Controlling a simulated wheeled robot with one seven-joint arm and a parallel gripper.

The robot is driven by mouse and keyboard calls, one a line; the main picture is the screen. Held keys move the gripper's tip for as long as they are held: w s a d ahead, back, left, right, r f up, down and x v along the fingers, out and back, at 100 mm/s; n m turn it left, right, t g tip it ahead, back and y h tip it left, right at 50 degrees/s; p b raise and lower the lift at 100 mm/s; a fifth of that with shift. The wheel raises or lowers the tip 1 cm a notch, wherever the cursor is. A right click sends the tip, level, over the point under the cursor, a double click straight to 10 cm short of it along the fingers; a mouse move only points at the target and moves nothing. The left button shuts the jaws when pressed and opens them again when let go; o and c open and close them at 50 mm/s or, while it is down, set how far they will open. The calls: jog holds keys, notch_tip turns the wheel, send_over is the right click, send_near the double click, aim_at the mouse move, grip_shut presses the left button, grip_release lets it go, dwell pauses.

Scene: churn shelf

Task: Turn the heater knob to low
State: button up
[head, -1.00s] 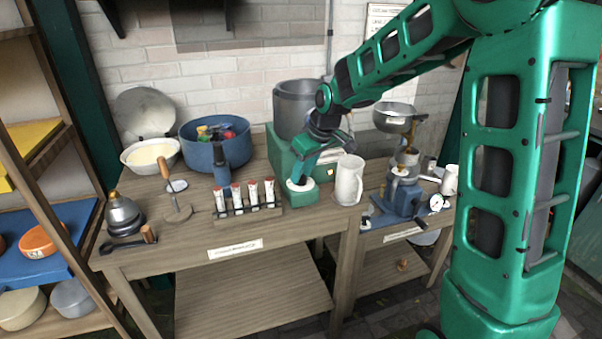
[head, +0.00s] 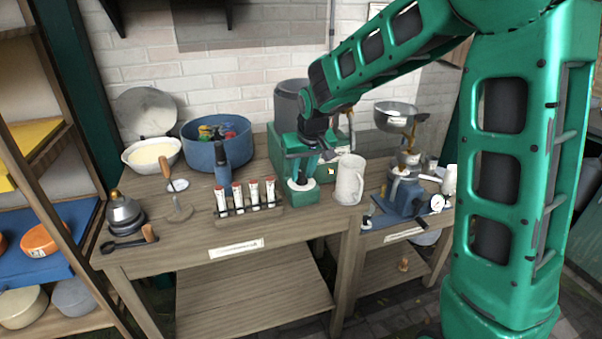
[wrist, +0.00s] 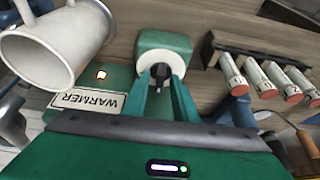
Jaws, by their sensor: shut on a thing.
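The green heater (head: 280,152) stands at the back of the bench, with a grey pot on top. Its WARMER label (wrist: 88,101) and a small lit indicator (wrist: 101,74) show in the wrist view. A white round dial (head: 301,185) sits on its low front part and also shows in the wrist view (wrist: 176,60). The dark knob (wrist: 161,74) at the dial's centre lies between the green fingers of my gripper (wrist: 162,80), which is shut on it. In the head view my gripper (head: 302,171) comes down onto the dial. Dial markings are too small to read.
A white mug (head: 349,180) stands close to the right of the dial. A rack of capped tubes (head: 248,210) stands close to the left. A blue tub (head: 218,150) and a blue machine with a gauge (head: 402,196) stand farther out.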

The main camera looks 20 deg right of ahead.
jog(key=o, duration=0.6)
jog(key=shift+o, duration=0.2)
jog(key=shift+r, duration=0.1)
jog(key=v, duration=1)
jog(key=shift+r, duration=0.2)
jog(key=shift+s, duration=0.15)
jog(key=s+d+f+m+g+h, duration=0.1)
jog(key=s+d+f+m+g, duration=0.15)
jog(key=s+d, duration=1.35)
jog(key=s+f+m+g, duration=0.1)
jog(key=s+f+m, duration=0.1)
jog(key=s, duration=0.7)
jog(key=s+d+f+m+g+y, duration=0.1)
jog(key=s+f+m, duration=0.1)
jog(key=s, duration=0.8)
jog(key=shift+s+f, duration=0.25)
jog(key=shift+f, duration=0.2)
